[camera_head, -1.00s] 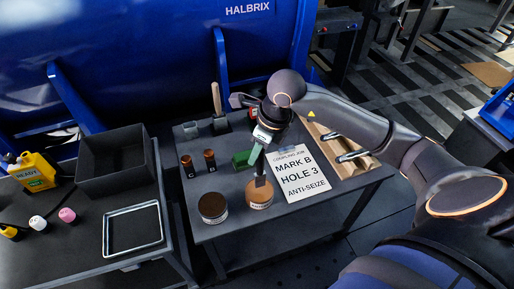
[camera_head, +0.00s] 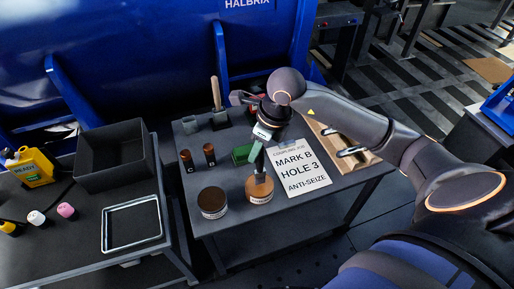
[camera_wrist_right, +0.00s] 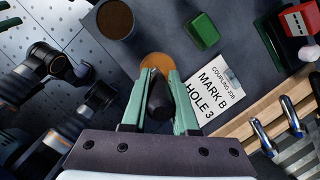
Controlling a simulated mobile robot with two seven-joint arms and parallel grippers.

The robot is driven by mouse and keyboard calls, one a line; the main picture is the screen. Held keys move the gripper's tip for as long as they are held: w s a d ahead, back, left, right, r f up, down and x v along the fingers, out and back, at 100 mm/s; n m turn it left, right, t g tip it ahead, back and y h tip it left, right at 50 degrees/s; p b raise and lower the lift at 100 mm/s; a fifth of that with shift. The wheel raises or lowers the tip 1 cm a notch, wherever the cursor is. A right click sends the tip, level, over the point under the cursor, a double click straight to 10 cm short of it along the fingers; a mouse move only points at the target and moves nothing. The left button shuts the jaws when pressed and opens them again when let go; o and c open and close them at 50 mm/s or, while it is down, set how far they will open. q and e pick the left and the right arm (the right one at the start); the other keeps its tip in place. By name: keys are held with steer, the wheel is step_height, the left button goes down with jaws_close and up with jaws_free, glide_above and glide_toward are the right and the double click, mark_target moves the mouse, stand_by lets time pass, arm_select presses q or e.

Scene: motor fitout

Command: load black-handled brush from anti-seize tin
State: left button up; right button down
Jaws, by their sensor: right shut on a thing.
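My right gripper (camera_head: 257,158) is over the front of the small grey table, pointing down. Its green fingers are shut on the black handle of the brush (camera_wrist_right: 158,96). The brush's lower end (camera_head: 261,179) is at the mouth of a tin with orange-brown contents (camera_head: 260,197); I cannot tell how deep it reaches. The same tin shows beyond the handle in the right wrist view (camera_wrist_right: 157,62). The bristles are hidden, and the tin's label is too small to read. My left gripper is not in view.
A second tin (camera_head: 212,203) with darker contents stands just left. A green block (camera_head: 243,154) and a card reading "Mark B Hole 3 Anti-seize" (camera_head: 299,170) lie close by. Two dark cylinders, a wooden-handled tool (camera_head: 215,93) and a wooden tray (camera_head: 352,160) stand around.

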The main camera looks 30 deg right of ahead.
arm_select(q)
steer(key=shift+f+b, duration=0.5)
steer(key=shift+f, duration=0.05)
arm_select(e)
steer(key=shift+f, duration=0.55)
stand_by(0.9)
steer(key=shift+r+p, duration=2.5)
steer(key=shift+r, duration=1.1)
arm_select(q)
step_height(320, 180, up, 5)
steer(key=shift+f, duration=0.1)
